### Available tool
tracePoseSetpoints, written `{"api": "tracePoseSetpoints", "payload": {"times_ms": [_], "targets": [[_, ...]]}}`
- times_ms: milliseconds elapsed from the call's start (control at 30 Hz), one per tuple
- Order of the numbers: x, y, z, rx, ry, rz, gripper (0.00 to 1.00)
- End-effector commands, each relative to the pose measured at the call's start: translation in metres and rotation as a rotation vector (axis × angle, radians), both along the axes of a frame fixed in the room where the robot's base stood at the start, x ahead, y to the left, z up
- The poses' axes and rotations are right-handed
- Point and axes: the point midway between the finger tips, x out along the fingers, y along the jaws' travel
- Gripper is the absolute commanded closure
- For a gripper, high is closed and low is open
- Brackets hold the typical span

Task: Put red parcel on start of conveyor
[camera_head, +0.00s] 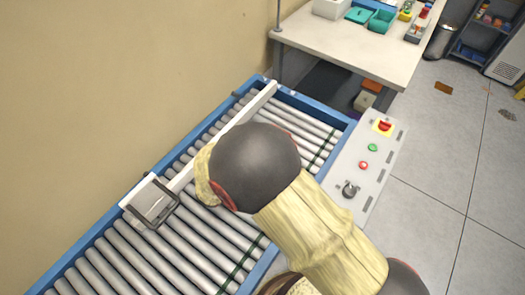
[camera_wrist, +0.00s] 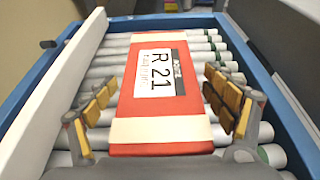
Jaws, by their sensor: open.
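The red parcel (camera_wrist: 130,138) lies flat on the conveyor's rollers in the wrist view, with a white label reading R 21 and pale bands across it. My gripper (camera_wrist: 163,100) is open, with one finger pair on each side of the parcel. Whether the pads touch its sides I cannot tell. The conveyor (camera_head: 180,240) has grey rollers and a blue frame in the head view; it also shows in the wrist view (camera_wrist: 290,115). In the head view my arm covers part of the rollers, and the parcel and gripper are hidden.
A white guide rail (camera_wrist: 60,75) runs along the conveyor, left of the parcel. A dark bracket (camera_head: 152,204) stands by the rail. A control panel (camera_head: 365,160) with buttons sits on the right side. A table (camera_head: 350,45) with bins stands beyond the conveyor's far end.

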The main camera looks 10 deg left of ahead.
Motion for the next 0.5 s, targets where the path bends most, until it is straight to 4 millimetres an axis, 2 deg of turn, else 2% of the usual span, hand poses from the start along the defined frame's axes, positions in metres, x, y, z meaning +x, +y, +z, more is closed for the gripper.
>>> {"api": "tracePoseSetpoints", "payload": {"times_ms": [367,500], "targets": [[-0.001,0.000,0.005,0.000,0.000,0.001,0.14],[-0.016,0.008,0.012,0.001,0.000,0.004,0.14]]}}
